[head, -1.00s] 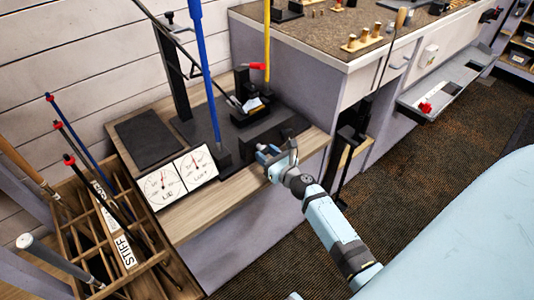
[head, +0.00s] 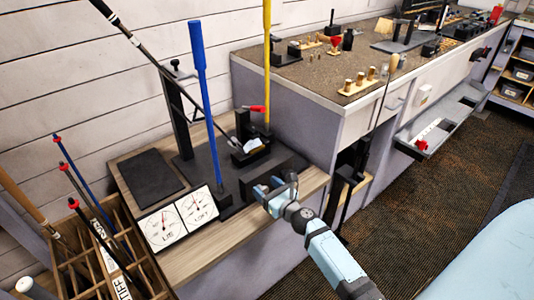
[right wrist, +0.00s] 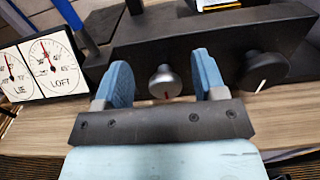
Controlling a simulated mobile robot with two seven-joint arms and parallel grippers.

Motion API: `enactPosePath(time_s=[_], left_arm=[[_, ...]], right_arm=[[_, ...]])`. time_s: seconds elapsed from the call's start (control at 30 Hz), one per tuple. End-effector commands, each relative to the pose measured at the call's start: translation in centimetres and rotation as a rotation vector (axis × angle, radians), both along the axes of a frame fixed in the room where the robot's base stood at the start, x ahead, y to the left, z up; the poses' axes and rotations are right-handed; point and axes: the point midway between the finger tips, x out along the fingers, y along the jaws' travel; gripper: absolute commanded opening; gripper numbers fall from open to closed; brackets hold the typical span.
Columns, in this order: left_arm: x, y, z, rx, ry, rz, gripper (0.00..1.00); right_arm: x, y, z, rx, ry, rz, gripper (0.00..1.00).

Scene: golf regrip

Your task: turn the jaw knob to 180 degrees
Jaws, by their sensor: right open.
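In the right wrist view two knobs sit on the front of a dark machine base. A silver knob (right wrist: 164,83) with a red mark pointing down lies between my right gripper's fingers (right wrist: 164,80). A black knob (right wrist: 263,70) with a white line, tilted down-left, is to the right, outside the fingers. I cannot tell from labels which is the jaw knob. My right gripper is open, with a gap on each side of the silver knob. My left gripper is not in view.
LIE and LOFT dials (head: 178,219) stand left of the machine. A blue lever (head: 205,100), a yellow lever (head: 267,60) and a club shaft (head: 155,65) rise over the base. A divided club crate (head: 75,270) is at lower left. Carpet floor (head: 400,230) is open at right.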

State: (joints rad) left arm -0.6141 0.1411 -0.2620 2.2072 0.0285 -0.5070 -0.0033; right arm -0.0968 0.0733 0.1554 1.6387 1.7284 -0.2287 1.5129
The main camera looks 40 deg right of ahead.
Motion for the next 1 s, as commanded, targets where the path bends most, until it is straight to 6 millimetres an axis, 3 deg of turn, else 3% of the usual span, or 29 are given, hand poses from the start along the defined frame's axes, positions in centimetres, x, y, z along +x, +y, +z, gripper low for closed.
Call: enactPosePath(time_s=[0.03, 0.1, 0.5, 0.73, 1.0], left_arm=[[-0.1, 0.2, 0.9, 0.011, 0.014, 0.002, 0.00], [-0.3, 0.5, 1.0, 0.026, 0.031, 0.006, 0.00], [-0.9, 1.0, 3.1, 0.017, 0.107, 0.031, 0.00], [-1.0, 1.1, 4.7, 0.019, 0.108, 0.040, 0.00], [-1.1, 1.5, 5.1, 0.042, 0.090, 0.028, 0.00]], right_arm=[[0.0, -0.1, 2.3, -0.004, 0.000, 0.002, 0.64], [0.0, 0.0, 4.0, -0.004, 0.000, 0.002, 0.64], [0.0, 0.0, 12.1, -0.001, 0.000, 0.001, 0.64], [0.0, 0.0, 15.3, 0.001, 0.000, -0.001, 0.64], [0.0, 0.0, 16.6, 0.001, 0.000, 0.000, 0.64]])
